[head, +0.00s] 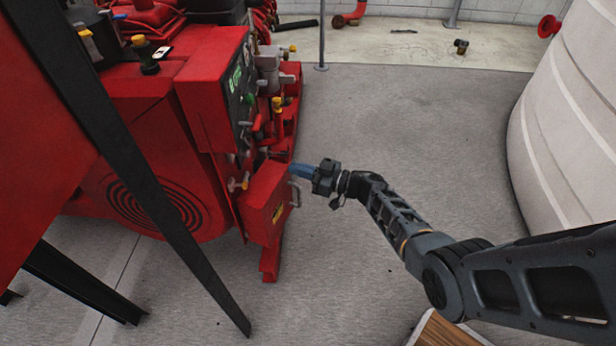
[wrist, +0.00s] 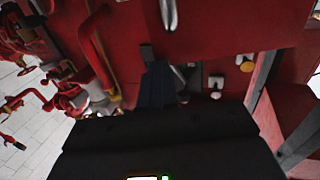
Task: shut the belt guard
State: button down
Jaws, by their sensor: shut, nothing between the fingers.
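The belt guard appears to be the red box-like cover (head: 266,205) with a yellow label, low on the near end of the red pumpset. It stands out from the machine's side, and how far it is open is hard to tell. A grey handle (head: 295,194) is on its right face. My gripper (head: 293,170) has blue fingers, shut and empty, at the cover's upper right edge, just above the handle. I cannot tell if they touch. In the wrist view the dark fingers (wrist: 158,85) point toward a red panel (wrist: 225,25) with a silver handle (wrist: 168,12).
A red control panel (head: 222,90) with valves and fittings rises above the cover. A dark slanted post (head: 150,180) crosses the left foreground. A large white tank (head: 570,120) stands at the right. The grey floor (head: 420,120) between pumpset and tank is clear.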

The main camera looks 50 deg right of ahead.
jog(key=w+n+y+b, duration=0.1)
jog(key=w+b, duration=0.1)
jog(key=w, duration=0.4)
jog(key=shift+a+g+y, duration=0.3)
jog(key=shift+y, duration=0.1)
jog(key=shift+w+a, duration=0.15)
jog(key=shift+w, duration=0.05)
jog(key=shift+r, duration=0.1)
